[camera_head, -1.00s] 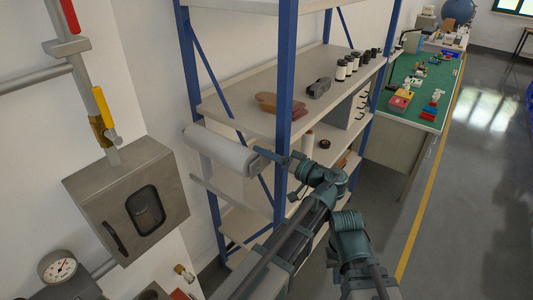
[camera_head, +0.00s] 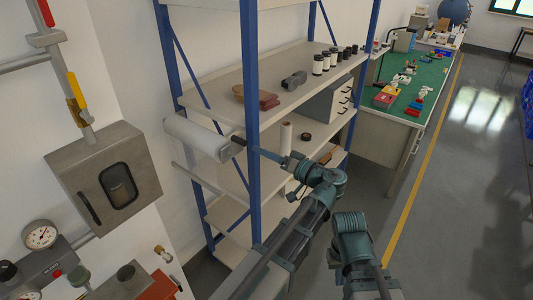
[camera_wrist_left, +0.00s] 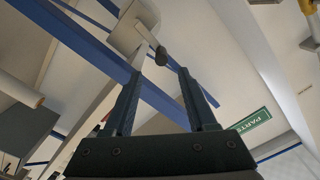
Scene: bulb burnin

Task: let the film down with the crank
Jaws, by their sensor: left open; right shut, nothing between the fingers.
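The film roll (camera_head: 195,137) is a pale horizontal cylinder on the near-left side of the blue-post rack. In the left wrist view, the crank arm (camera_wrist_left: 147,36) is pale and ends in a dark knob (camera_wrist_left: 161,56). My left gripper (camera_head: 250,150) reaches toward the roll's right end, behind the front post. It is open in the left wrist view (camera_wrist_left: 157,73), and the knob shows just beyond and between its fingertips. I see no grip on it. A hanging sheet of film is not clearly visible. My right arm shows at the lower right, but its gripper is out of frame.
The rack's blue front post (camera_head: 250,120) stands close to my left arm. Shelves hold dark-capped bottles (camera_head: 325,60), brown gloves (camera_head: 256,97) and a standing white roll (camera_head: 285,136). A metal box with a window (camera_head: 105,178) is on the left wall. Floor is clear at right.

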